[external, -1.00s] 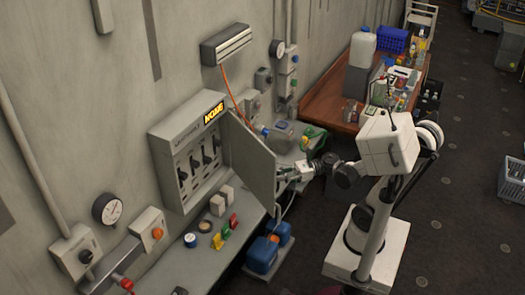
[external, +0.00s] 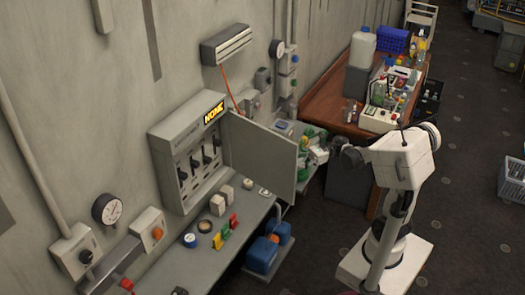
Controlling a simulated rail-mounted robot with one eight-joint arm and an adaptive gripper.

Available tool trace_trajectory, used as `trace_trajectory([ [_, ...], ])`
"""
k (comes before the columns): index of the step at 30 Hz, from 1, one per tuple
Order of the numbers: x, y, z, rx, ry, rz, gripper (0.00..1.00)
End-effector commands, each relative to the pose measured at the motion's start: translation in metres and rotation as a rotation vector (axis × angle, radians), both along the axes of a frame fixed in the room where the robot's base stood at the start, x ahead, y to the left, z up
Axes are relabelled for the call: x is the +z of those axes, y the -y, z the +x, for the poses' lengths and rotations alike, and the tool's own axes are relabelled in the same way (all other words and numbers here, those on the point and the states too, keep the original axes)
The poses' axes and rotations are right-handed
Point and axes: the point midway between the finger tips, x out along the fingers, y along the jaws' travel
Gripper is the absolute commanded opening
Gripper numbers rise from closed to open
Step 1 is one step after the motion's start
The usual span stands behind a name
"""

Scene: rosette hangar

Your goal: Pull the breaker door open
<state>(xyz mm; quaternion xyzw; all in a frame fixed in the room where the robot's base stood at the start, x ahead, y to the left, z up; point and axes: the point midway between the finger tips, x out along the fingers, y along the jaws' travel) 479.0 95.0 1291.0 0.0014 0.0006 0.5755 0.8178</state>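The grey breaker box (external: 183,185) is fixed to the wall at left of centre, with several black switches showing inside and a lit yellow display on top. Its grey door (external: 262,156) stands wide open, hinged on the box's right side and swung out to the right.
A grey bench (external: 222,258) below the box holds small coloured blocks, pale blocks and a round blue item. Blue containers (external: 262,254) stand beside its right end. A brown table (external: 322,98) with bottles and a blue crate (external: 393,40) is behind my arm.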

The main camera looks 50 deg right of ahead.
Motion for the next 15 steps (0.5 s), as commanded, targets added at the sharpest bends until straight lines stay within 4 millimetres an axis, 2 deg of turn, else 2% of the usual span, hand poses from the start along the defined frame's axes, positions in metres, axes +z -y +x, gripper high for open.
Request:
trace_trajectory([
  [8,0.0,0.005,-0.001,-0.003,0.0,0.0,0.28],
  [15,0.0,0.033,-0.011,-0.006,0.0,0.0,0.28],
])
